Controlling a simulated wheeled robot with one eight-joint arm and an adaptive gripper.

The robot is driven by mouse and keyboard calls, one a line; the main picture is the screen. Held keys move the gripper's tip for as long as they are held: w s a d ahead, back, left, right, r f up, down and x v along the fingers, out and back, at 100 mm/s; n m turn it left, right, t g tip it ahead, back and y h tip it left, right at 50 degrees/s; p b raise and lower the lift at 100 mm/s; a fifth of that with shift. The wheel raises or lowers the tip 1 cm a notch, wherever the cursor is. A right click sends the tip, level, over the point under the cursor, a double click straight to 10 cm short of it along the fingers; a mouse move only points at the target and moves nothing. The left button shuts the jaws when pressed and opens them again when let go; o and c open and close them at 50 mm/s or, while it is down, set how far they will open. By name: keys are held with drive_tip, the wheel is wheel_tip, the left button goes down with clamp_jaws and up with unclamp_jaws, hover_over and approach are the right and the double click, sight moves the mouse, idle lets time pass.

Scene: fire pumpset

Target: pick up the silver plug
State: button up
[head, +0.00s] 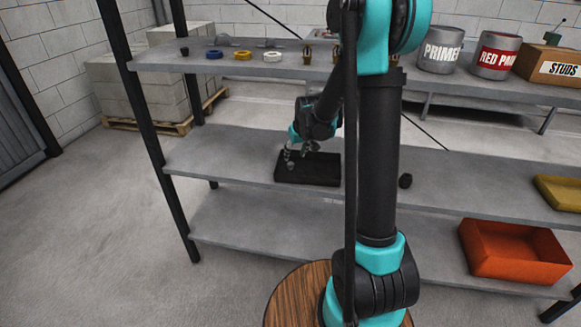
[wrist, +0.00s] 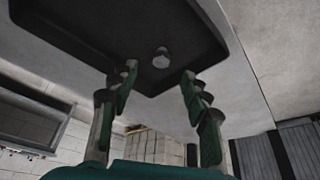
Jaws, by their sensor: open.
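The silver plug (wrist: 162,57) shows in the wrist view as a small round grey piece on the dark tray (wrist: 95,38), near the tray's corner. The black tray (head: 322,174) lies on the middle shelf in the head view. My gripper (head: 298,153) is over the tray's left part. In the wrist view my gripper (wrist: 159,82) is open, with one finger to each side of the plug's line and nothing between the fingertips. The plug lies apart from both fingers. In the head view I cannot tell the plug from the fingertips.
The upper shelf (head: 165,60) above holds rings, small fittings and paint cans (head: 495,58). An orange bin (head: 514,252) sits on the lower shelf. A dark post (head: 150,130) stands at left.

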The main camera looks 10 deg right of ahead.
sight(291, 164)
drive_tip(key=shift+x, duration=3.5)
drive_tip(key=shift+w+a, duration=0.1)
drive_tip(key=shift+a, duration=0.1)
clamp_jaws()
